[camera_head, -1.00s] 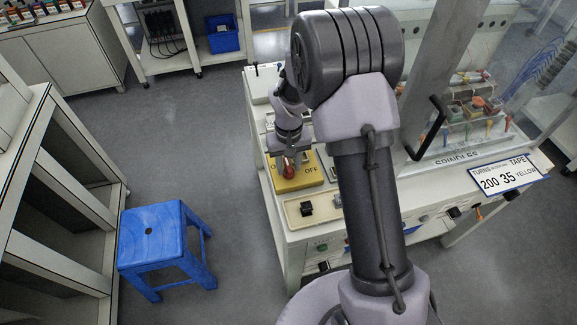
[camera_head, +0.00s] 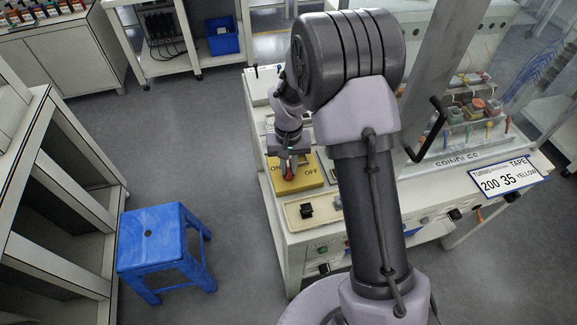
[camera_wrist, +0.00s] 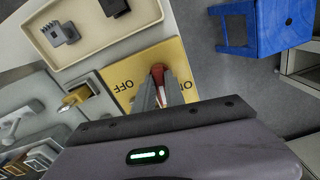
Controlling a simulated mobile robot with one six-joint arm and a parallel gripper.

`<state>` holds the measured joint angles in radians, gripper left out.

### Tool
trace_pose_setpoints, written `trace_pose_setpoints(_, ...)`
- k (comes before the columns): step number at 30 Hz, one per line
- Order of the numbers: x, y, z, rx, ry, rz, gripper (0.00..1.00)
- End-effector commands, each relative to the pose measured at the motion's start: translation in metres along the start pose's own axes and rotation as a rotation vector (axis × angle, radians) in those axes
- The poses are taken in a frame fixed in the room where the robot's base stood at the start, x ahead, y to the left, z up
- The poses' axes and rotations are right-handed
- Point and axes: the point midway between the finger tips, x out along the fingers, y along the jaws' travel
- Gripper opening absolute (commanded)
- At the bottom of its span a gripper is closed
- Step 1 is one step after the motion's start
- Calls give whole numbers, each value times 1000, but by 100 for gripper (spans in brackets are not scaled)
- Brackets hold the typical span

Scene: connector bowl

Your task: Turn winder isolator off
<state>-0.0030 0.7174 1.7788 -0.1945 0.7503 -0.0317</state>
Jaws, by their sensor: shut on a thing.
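The winder isolator is a yellow plate (camera_head: 312,181) marked ON at its left and OFF at its right, on the white machine's front top. Its red handle (camera_head: 290,172) stands between the two words. My gripper (camera_head: 289,160) is over the plate and shut on the handle. In the wrist view the fingers (camera_wrist: 160,95) reach down to the red handle (camera_wrist: 157,73), with OFF to its left and ON partly hidden to its right. The fingers cover part of the handle, so its exact angle is hard to tell.
A cream tray with a black switch (camera_head: 306,210) lies in front of the plate. A black crank handle (camera_head: 431,128) and a sign (camera_head: 507,180) are to the right. A blue stool (camera_head: 160,240) stands on the floor at left, with open floor around it.

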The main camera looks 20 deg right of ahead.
Motion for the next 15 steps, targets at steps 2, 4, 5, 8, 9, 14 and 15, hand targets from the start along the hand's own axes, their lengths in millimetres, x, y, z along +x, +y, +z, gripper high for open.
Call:
trace_pose_setpoints(2,0,0,0,60,1,0,0)
trace_pose_setpoints(4,0,0,0,125,1,-1,0)
trace_pose_setpoints(5,0,0,0,154,1,-1,0)
trace_pose_setpoints(8,0,0,0,250,1,-1,0)
trace_pose_setpoints(9,0,0,0,288,1,-1,0)
trace_pose_setpoints(14,1,0,-1,440,2,-1,0)
trace_pose_setpoints(15,1,0,-1,478,2,-1,0)
